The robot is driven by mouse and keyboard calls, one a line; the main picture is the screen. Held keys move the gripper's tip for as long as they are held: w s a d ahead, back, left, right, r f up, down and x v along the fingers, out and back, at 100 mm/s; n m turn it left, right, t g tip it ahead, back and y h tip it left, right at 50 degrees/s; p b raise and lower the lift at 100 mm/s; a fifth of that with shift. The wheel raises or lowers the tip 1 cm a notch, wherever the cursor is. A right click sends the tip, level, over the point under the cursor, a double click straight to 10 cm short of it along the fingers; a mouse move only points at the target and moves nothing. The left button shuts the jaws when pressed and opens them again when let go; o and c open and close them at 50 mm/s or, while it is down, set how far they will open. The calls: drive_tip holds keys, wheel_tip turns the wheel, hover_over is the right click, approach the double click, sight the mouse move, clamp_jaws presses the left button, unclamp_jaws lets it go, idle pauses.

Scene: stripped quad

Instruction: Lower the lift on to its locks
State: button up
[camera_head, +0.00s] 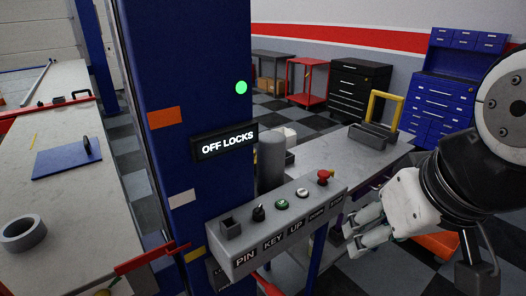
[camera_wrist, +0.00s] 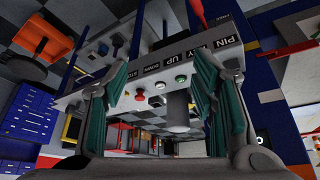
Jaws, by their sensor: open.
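The blue lift column (camera_head: 195,70) carries a lit sign (camera_head: 227,142) reading "OFF LOCKS", with a green light (camera_head: 241,87) above it. The grey control box (camera_head: 285,235) on it is labelled PIN, KEY, UP, DOWN and STOP. It has a square pin block (camera_head: 230,227), a black key switch (camera_head: 258,213), a green UP button (camera_head: 282,204), a pale DOWN button (camera_head: 302,192) and a red STOP knob (camera_head: 325,177). My gripper (camera_head: 352,232) is open and empty, just right of the box. In the wrist view the green button (camera_wrist: 181,81) shows between the fingers.
A grey bench (camera_head: 330,155) with a yellow-handled tray (camera_head: 375,130) stands behind the box. A red bar (camera_head: 150,258) sticks out low at the column's left. A tape roll (camera_head: 22,233) and a blue plate (camera_head: 68,158) lie on the left surface.

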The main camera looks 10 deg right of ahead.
clamp_jaws()
idle(1.3)
